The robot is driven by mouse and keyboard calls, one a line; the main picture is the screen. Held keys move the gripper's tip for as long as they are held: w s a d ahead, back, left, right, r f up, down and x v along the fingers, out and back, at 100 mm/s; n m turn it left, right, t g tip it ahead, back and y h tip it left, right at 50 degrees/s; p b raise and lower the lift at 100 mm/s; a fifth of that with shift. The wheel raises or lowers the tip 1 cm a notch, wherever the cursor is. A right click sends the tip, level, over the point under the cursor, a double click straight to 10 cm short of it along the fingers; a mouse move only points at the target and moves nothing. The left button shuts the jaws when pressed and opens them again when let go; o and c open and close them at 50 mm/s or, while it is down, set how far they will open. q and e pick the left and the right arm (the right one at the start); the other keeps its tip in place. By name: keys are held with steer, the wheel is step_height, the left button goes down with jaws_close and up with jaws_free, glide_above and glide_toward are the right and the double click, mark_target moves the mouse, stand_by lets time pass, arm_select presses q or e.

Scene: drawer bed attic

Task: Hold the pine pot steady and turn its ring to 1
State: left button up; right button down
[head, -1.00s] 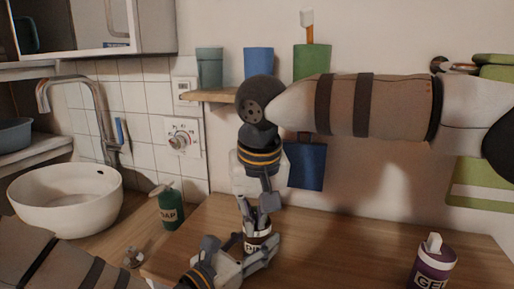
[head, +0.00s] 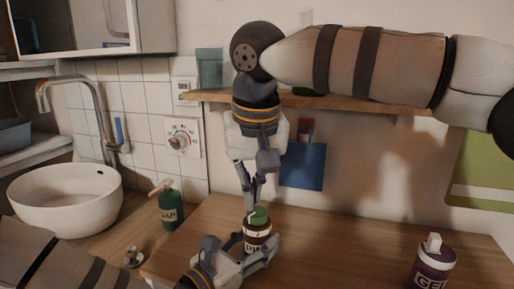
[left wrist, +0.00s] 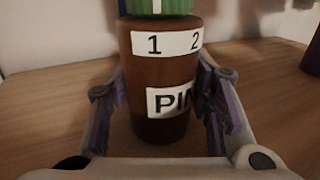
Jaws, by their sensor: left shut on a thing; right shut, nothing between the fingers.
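The pine pot (head: 257,239) is brown with white labels and stands upright on the wooden counter. In the left wrist view the pot (left wrist: 160,75) shows "1", part of "2" and "PIN". Its green ring (head: 259,214) sits on top. In the left wrist view the ring (left wrist: 175,7) has a white mark just above the "1"; its top is cut off. My left gripper (head: 242,250) is shut on the pot's body, with a finger on each side. My right gripper (head: 250,203) is shut and empty, pointing down just above and behind the ring in the picture.
A purple gel bottle (head: 433,263) stands at the counter's right. A green soap bottle (head: 170,208) and a white basin (head: 65,197) are on the left. A wall shelf (head: 350,103) lies behind my right arm. The counter between pot and gel bottle is clear.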

arm_select(q)
steer(key=o, duration=1.3)
steer(key=shift+o, duration=0.2)
